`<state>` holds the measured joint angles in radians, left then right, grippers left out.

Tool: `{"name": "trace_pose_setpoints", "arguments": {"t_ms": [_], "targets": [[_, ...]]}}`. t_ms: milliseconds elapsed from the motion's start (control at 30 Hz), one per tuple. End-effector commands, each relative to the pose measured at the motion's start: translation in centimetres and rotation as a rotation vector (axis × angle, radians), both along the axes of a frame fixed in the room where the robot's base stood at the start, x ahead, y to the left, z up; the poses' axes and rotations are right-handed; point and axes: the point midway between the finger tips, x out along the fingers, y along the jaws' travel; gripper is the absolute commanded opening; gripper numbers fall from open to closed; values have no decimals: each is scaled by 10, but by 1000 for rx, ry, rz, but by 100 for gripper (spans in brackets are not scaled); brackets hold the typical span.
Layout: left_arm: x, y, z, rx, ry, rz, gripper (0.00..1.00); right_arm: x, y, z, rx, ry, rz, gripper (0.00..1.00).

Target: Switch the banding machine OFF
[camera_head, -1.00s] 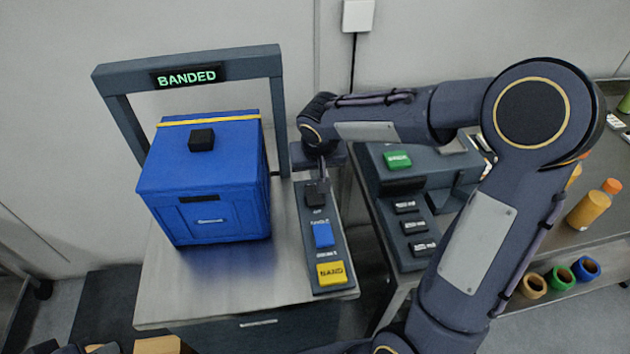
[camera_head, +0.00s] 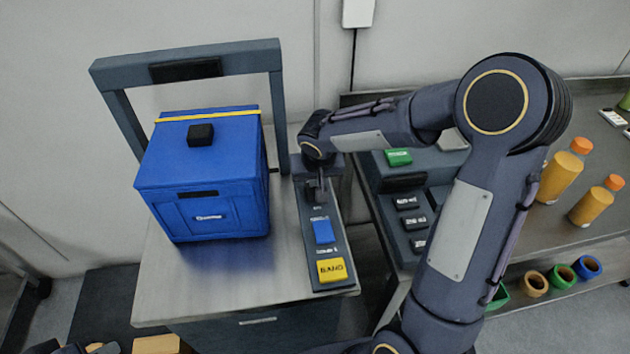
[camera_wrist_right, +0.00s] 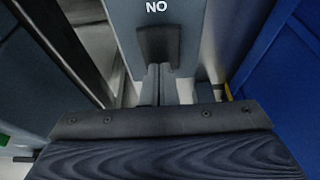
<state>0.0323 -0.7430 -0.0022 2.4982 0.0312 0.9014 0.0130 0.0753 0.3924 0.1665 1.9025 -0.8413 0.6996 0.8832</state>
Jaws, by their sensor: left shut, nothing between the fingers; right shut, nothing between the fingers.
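The banding machine has a dark grey arch (camera_head: 190,61) over a steel table, and its display (camera_head: 185,70) is dark. Its control strip (camera_head: 328,284) carries a black switch (camera_head: 317,184), a blue button (camera_head: 323,232) and a yellow BAND button (camera_head: 331,270). My right gripper (camera_head: 318,198) is shut and empty, pointing down at the black switch. In the right wrist view, the shut fingers (camera_wrist_right: 165,84) are right by the black switch (camera_wrist_right: 158,43), with an upside-down ON label beyond it. I cannot tell whether they touch. My left gripper is not clearly in view.
A blue box (camera_head: 205,180) with a yellow band stands under the arch, left of the strip. To the right is another panel with a green button (camera_head: 398,157) and several black ones. Orange bottles (camera_head: 560,178) stand on the far-right counter.

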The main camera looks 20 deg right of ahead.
Motion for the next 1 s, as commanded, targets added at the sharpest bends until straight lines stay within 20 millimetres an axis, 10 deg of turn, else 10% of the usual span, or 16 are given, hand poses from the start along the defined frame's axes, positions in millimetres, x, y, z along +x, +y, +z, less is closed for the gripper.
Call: {"name": "trace_pose_setpoints", "arguments": {"t_ms": [1000], "targets": [[0, 0, 0, 0, -2, 1, 0, -16, 4, 10, 1, 5, 1, 0]]}}
